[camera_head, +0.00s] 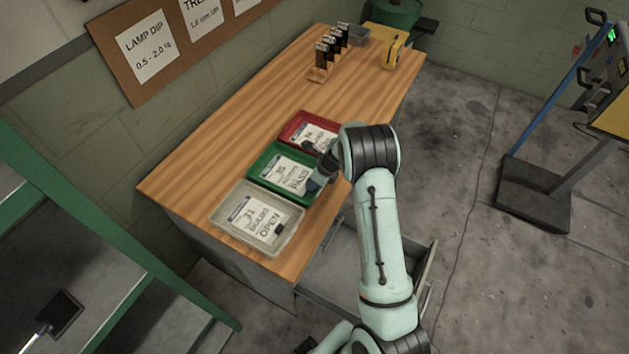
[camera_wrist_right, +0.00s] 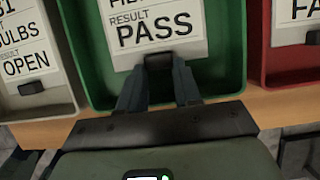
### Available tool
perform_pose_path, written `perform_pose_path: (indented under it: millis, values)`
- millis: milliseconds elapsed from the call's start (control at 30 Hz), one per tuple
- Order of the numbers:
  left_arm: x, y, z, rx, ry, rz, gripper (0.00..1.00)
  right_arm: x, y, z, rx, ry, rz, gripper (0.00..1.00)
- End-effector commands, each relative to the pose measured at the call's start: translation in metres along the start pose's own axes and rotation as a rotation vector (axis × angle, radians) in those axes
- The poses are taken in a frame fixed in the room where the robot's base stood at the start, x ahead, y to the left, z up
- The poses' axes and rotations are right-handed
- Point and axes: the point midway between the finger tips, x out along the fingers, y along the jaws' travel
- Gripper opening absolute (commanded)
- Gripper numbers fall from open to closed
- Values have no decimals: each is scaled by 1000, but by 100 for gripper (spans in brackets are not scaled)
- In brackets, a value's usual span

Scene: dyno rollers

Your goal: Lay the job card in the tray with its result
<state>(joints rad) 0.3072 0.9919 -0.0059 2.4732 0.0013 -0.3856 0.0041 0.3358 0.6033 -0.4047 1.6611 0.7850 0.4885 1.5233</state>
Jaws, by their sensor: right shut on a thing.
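The white job card marked PASS (camera_head: 289,174) is within the outline of the green tray (camera_head: 254,167); whether it touches the tray floor I cannot tell. In the right wrist view the card (camera_wrist_right: 160,25) ends in a black clip, and my right gripper (camera_wrist_right: 158,68) is shut on that clip. In the head view my right gripper (camera_head: 320,178) is at the green tray's right edge. The grey tray (camera_head: 216,207) holds a card marked OPEN (camera_head: 253,219). The red tray (camera_head: 288,130) holds another card (camera_head: 312,137), partly hidden by my arm. My left gripper is not in view.
The trays stand in a row on the wooden bench (camera_head: 225,135). A rack of dark items (camera_head: 325,58) and a yellow device (camera_head: 392,52) stand at the far end. An open drawer (camera_head: 345,262) juts out below the front edge. The bench middle is clear.

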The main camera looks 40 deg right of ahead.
Motion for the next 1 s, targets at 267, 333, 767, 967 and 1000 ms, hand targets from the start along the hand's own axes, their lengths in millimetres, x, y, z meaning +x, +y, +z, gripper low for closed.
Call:
perform_pose_path:
  millis: [267, 333, 767, 967, 1000]
  values:
    - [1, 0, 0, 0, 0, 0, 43, 2, 0, 0, 0, 0, 0, 59]
    - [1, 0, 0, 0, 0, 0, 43, 2, 0, 0, 0, 0, 0, 59]
    - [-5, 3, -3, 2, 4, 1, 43, -23, -1, 3, 0, -3, -2, 59]
    - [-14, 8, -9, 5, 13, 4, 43, -68, 0, 4, 0, -6, -1, 59]
    - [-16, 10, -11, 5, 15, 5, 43, -76, -1, 4, -1, -6, -2, 59]
